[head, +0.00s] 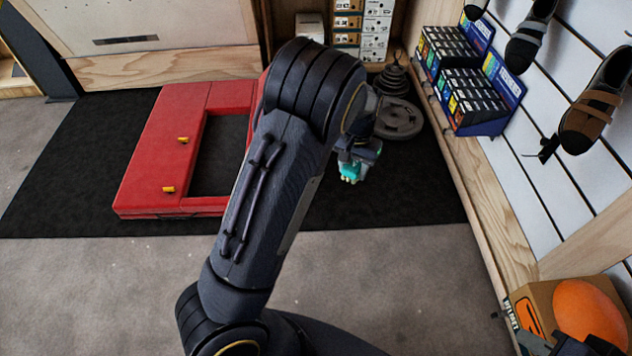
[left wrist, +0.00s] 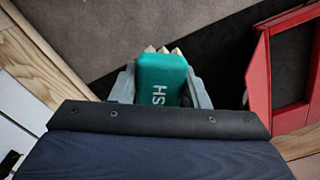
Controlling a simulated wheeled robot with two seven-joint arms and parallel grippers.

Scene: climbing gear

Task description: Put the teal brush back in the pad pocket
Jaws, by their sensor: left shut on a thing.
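The teal brush (head: 349,172) is held in my left gripper (head: 355,158), above the dark mat and right of the red pad. In the left wrist view the teal brush (left wrist: 161,80) sits between the two grey fingers of my left gripper (left wrist: 160,88), its pale bristles pointing away. The red pad (head: 155,150) lies on the mat, with a dark rectangular opening (head: 218,155) in it; my arm hides its right side. The red pad (left wrist: 258,80) also shows at the right of the wrist view. My right gripper (head: 570,345) is partly visible at the bottom right; its jaws are unclear.
Grey round weights (head: 398,118) stand on the mat's back right. Boxed goods (head: 470,90) and climbing shoes (head: 590,105) line the right wall. A helmet box with an orange helmet (head: 588,312) stands at lower right. The grey floor (head: 400,270) in front is clear.

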